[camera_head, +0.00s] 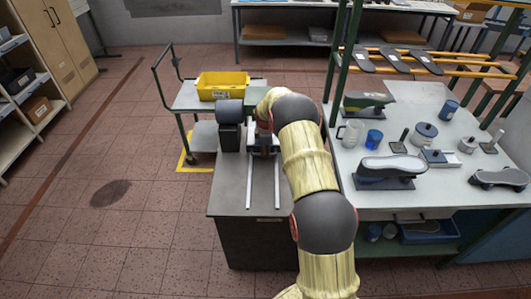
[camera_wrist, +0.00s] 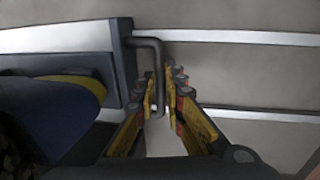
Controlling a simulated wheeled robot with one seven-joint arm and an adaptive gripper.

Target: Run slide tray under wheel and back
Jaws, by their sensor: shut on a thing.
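The slide tray (camera_wrist: 60,35) is a grey plate with a dark end bar, at the left in the wrist view. A dark bent handle (camera_wrist: 148,42) sticks out from that bar. My gripper (camera_wrist: 167,95) is shut on the handle, with its yellow-and-black fingers on either side of it. A blue rounded thing with a yellow edge (camera_wrist: 50,105) is over the tray, partly cut off by the frame. In the head view, the dark wheel unit (camera_head: 229,112) stands at the far end of the bench. My arm hides most of the tray and gripper there.
Two pale rails (camera_head: 249,182) run along the grey bench (camera_head: 228,195), clear on the near side. A white table (camera_head: 440,195) with shoe lasts and cups stands close at right. A cart with a yellow bin (camera_head: 222,85) stands behind.

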